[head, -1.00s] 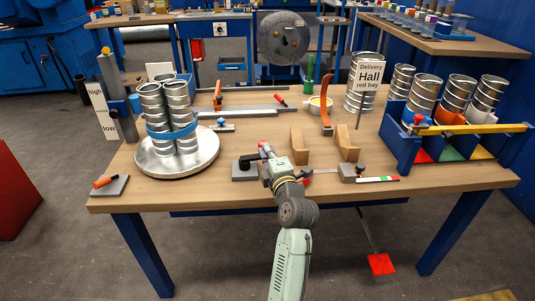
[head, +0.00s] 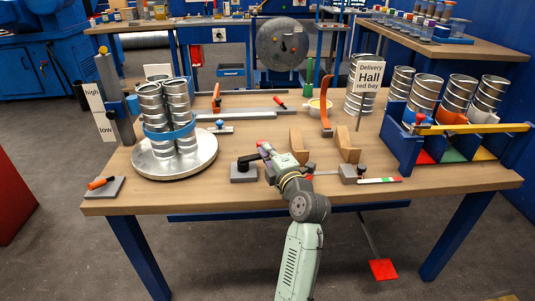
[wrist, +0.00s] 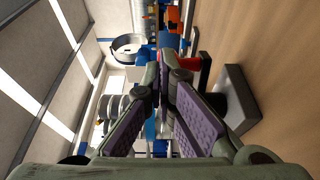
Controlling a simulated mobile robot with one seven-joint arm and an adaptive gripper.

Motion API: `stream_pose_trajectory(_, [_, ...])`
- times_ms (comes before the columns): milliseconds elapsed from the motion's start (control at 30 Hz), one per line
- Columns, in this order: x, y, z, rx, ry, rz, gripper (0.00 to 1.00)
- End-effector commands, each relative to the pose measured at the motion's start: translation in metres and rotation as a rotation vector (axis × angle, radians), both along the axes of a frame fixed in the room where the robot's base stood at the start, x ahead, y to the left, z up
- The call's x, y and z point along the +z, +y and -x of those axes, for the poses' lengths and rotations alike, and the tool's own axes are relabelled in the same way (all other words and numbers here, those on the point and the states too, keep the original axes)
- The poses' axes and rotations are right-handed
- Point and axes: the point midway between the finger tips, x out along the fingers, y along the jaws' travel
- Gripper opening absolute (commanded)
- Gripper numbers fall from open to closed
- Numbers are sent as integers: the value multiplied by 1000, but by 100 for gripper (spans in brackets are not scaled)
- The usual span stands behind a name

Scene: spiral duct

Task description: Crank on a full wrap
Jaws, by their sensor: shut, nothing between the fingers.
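Upright silver spiral ducts stand bunched on a round silver turntable (head: 207,161) at the table's left, with a blue band (head: 171,133) around them. Beside it stands a grey mast (head: 115,98) with "high" and "low" labels. A small grey block (head: 243,174) with a black crank-like handle (head: 249,158) sits at the front edge. My gripper (head: 264,148) is just right of this block, low over the table, shut and empty. In the wrist view its purple-padded fingers (wrist: 169,72) converge, with the grey block (wrist: 237,97) close on the right. Whether they touch the handle is unclear.
A grey plate with an orange handle (head: 102,184) lies at the left front corner. Wooden cradles (head: 347,145) and a second grey block (head: 351,174) stand right of my gripper. A blue divided rack (head: 405,150) fills the right end. A red pedal (head: 383,269) hangs below.

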Motion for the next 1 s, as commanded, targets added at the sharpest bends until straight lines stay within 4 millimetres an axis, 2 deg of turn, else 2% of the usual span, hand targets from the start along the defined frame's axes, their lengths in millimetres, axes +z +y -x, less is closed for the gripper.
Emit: stream_pose_trajectory(1000, [-2, -3, -11, 142, 0, 0, 0])
